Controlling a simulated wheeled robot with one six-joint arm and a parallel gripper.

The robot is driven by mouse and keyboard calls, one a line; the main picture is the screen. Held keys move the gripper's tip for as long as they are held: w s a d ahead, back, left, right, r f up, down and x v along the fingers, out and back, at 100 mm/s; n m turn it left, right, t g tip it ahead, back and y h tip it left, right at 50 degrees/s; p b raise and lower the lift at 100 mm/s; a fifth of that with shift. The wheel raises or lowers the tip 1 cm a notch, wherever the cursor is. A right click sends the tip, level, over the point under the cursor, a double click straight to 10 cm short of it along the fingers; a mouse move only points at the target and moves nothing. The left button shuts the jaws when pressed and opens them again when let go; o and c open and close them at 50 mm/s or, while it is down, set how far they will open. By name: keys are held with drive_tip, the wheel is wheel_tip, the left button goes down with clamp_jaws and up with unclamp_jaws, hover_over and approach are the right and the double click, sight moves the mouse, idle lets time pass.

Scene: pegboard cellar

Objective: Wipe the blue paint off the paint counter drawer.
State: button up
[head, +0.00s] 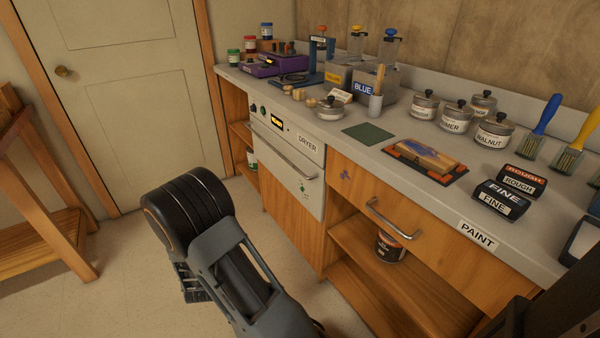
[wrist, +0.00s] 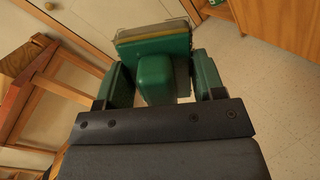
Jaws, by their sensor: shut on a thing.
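The paint counter drawer (head: 432,238) has an orange-brown wooden front with a metal bar handle (head: 390,220) and looks shut. A small blue-purple paint mark (head: 345,175) is on its front, near the upper left corner. A PAINT label (head: 478,236) is on the counter edge above. In the wrist view my gripper (wrist: 165,78) is shut on a green block with a pale edge (wrist: 153,45), held over the floor. My arm hangs in front of the counter in the head view, left of and apart from the drawer; the fingers and block are hidden there.
The counter top (head: 360,155) carries tins, brushes, a framed sanding block (head: 425,157) and a green pad (head: 367,133). The dryer (head: 290,155) stands left of the drawer. An open shelf with a tin (head: 388,247) is below it. Floor is clear; a wooden bench (head: 45,210) is left.

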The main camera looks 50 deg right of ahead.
sight(354, 178)
drive_tip(key=shift+s+d+r+m+g+h+p, duration=1.15)
drive_tip(key=shift+s+d+r+m+g, duration=1.6)
drive_tip(key=shift+d, duration=2.55)
drive_tip(key=shift+s+d+r+m+g+h+p, duration=0.65)
drive_tip(key=shift+s+d+r+m+g+p, duration=1)
drive_tip(key=shift+s+d+g, duration=2.95)
drive_tip(key=shift+s+d+r+m+g+h+p, duration=1.05)
drive_tip(key=shift+s+d+r+m+g, duration=1.1)
drive_tip(key=shift+d, duration=3.9)
drive_tip(key=shift+s+d+f+m+g, duration=0.15)
drive_tip(key=shift+s+d+f, duration=0.05)
drive_tip(key=shift+s+d, duration=0.2)
drive_tip(key=shift+s+d+f+m+g, duration=0.1)
drive_tip(key=shift+s+d+f+g, duration=0.15)
drive_tip(key=shift+d, duration=0.25)
drive_tip(key=shift+s, duration=0.1)
drive_tip(key=shift+s+a+b, duration=0.15)
drive_tip(key=shift+s+a, duration=0.2)
drive_tip(key=shift+s, duration=0.5)
drive_tip(key=shift+s+a+b, duration=0.15)
drive_tip(key=shift+s+a, duration=0.2)
drive_tip(key=shift+s, duration=0.5)
drive_tip(key=shift+s+a+b, duration=0.2)
drive_tip(key=shift+s+a, duration=0.05)
drive_tip(key=shift+s, duration=0.65)
drive_tip(key=shift+s+a+b, duration=0.2)
drive_tip(key=shift+s+a, duration=0.05)
drive_tip(key=shift+s, duration=0.65)
